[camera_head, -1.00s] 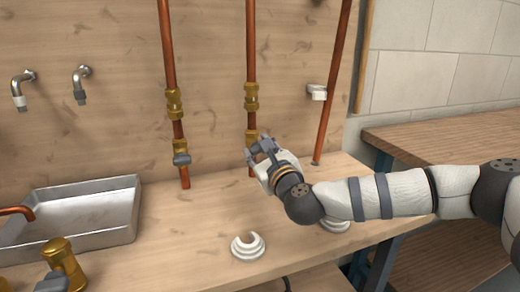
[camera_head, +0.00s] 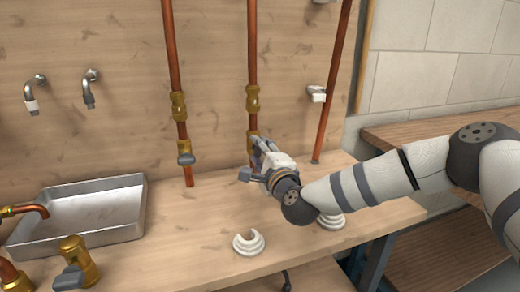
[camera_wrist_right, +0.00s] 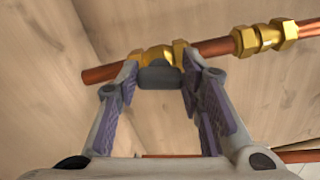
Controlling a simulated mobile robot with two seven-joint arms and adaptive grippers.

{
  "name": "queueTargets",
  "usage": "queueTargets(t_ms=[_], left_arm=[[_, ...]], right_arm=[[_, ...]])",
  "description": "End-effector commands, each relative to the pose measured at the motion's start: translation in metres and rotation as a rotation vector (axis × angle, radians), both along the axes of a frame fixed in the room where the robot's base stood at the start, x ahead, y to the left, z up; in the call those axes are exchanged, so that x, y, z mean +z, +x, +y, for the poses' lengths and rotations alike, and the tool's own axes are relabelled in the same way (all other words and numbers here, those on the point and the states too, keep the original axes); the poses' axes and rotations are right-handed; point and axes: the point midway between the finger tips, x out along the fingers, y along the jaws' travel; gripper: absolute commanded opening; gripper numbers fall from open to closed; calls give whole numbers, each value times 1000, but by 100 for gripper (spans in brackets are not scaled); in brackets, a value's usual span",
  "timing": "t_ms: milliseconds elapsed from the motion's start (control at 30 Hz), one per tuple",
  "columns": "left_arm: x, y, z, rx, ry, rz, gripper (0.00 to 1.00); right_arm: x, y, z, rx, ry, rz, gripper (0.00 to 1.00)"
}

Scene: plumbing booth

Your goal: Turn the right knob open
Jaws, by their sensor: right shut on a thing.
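The right copper pipe (camera_head: 252,50) runs down the wooden back panel and carries a brass valve (camera_head: 252,135). My right gripper (camera_head: 258,155) is at this valve, its fingers around the grey right knob. The knob is mostly hidden in the head view. In the right wrist view the grey knob (camera_wrist_right: 160,75) sits between the two fingertips, in front of the brass valve body (camera_wrist_right: 182,50). My right gripper is shut on it. My left gripper is not in view.
A left pipe (camera_head: 172,50) has a similar valve with a grey knob (camera_head: 186,159). A metal basin (camera_head: 130,228) stands at left, with a brass tap (camera_head: 76,258) in front. White rings (camera_head: 249,243) lie on the bench. A tilted copper pipe (camera_head: 335,80) is at right.

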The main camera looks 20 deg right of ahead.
Motion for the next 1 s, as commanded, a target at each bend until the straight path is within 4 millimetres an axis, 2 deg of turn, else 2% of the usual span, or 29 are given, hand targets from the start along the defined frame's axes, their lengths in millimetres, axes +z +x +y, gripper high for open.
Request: queueTargets(t_ms=[400,1000], left_arm=[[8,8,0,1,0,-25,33],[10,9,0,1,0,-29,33]], right_arm=[[1,0,0,0,-218,-9,7],[-1,0,-1,-2,-266,-10,7]])
